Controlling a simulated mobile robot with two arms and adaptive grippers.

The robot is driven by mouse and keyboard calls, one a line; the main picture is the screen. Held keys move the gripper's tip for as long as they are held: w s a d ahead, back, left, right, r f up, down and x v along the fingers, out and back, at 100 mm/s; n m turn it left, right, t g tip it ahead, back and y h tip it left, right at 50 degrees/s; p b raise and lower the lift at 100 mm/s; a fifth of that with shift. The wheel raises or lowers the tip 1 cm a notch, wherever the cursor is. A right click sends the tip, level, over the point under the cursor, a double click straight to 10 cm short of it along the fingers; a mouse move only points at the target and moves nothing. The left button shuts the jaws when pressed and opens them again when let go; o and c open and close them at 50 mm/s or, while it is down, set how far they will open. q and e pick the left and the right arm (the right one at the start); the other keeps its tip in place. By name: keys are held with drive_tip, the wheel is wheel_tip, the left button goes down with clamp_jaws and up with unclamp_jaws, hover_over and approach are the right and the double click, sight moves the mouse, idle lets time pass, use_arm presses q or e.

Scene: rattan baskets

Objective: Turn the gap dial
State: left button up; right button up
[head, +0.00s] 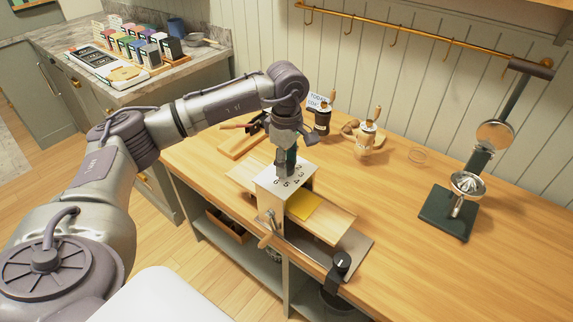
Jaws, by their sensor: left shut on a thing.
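The gap dial is on the pale top plate (270,181) of a boxy wooden device, with printed numbers around it. My left gripper (287,168) points down onto the middle of this plate and is shut on the dial. The fingers hide most of the dial, so how far it is turned cannot be told. Several numbers show in front of and to the right of the fingers. A crank with a wooden handle (264,241) is on the device's near side. My right gripper is out of view.
A dark clamp-like item (339,268) sits at the counter's front edge. A citrus press on a dark green base (447,212) stands at the right. The wooden counter (400,205) between is mostly clear.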

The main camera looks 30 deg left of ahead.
use_arm(q)
drive_tip(key=shift+r, duration=0.1)
idle(0.3)
drive_tip(key=o, duration=1.1)
drive_tip(key=shift+o, duration=0.2)
wheel_tip(320, 180, up, 12)
